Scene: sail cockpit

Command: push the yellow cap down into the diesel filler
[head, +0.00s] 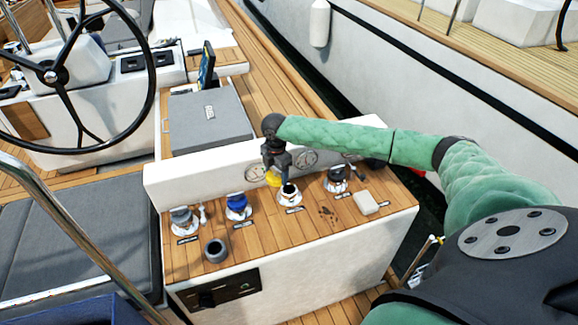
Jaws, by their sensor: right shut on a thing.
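My right gripper (274,166) is over the wooden top of the white console, its arm coming in from the right. It is shut on the yellow cap (272,180), which shows just below the fingers. The cap is just left of and above an open filler (289,194) with a dark mouth and white base plate, in the picture. This is the only filler seen without a cap; its label is too small to read. The cap looks apart from the mouth, but its exact height is unclear. My left gripper is not in view.
A grey-capped fitting (181,218), a blue-capped one (237,204) and a black one (337,180) stand in the same row. A white ledge (215,170) rises behind the row.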

